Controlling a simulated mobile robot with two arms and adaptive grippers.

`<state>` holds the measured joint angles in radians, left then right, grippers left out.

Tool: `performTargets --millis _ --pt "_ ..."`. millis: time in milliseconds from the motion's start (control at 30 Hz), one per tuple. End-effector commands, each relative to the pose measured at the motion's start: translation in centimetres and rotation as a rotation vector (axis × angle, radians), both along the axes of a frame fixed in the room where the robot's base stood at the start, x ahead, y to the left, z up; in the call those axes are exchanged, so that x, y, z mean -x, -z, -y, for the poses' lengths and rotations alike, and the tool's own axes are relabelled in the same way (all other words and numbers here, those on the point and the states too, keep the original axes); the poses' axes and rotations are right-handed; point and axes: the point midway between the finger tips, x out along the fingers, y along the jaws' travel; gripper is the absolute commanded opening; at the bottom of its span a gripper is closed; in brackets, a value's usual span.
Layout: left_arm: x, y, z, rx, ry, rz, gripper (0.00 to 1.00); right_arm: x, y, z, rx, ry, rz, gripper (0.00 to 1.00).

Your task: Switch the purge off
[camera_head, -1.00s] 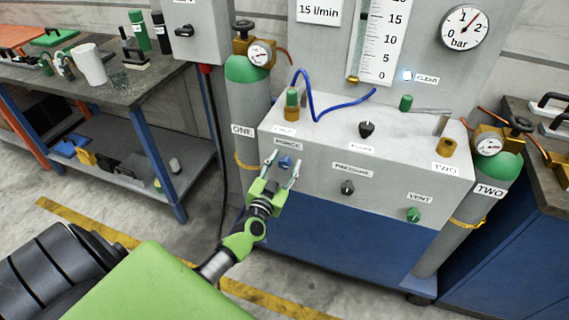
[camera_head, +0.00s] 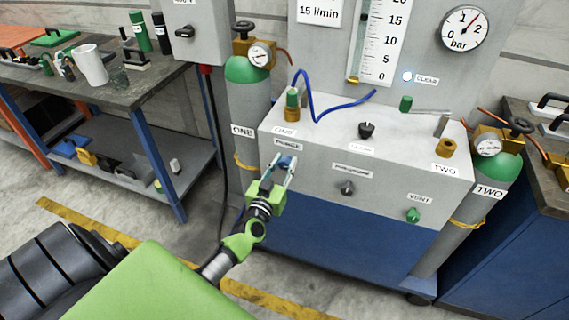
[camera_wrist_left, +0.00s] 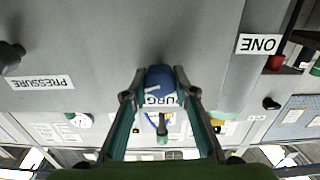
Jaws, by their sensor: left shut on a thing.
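The blue purge knob (camera_head: 285,161) is on the front face of the grey panel box (camera_head: 320,185), under the PURGE label (camera_head: 287,144). My left gripper (camera_head: 284,164) reaches the knob from below and in front, its two fingers on either side of it. In the left wrist view the blue knob (camera_wrist_left: 160,78) sits between the fingertips (camera_wrist_left: 159,88), which are shut on it. The knob's sides and any pointer mark are partly hidden by the fingers. The right gripper is not in view.
The black pressure knob (camera_head: 347,188) and the green vent knob (camera_head: 413,215) are to the right on the same face. Gas cylinder ONE (camera_head: 248,110) stands left of the box and cylinder TWO (camera_head: 480,185) right. A workbench (camera_head: 130,92) stands at left.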

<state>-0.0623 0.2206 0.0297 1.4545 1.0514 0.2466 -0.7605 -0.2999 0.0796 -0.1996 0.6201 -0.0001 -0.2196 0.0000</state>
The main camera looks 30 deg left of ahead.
Motion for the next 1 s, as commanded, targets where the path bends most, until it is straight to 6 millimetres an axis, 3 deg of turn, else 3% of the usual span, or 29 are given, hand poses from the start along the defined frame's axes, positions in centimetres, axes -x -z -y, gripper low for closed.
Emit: performTargets --millis 1000 --pt "0.1 0.3 -0.3 0.929 -0.001 0.223 0.05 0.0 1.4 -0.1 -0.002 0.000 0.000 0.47"
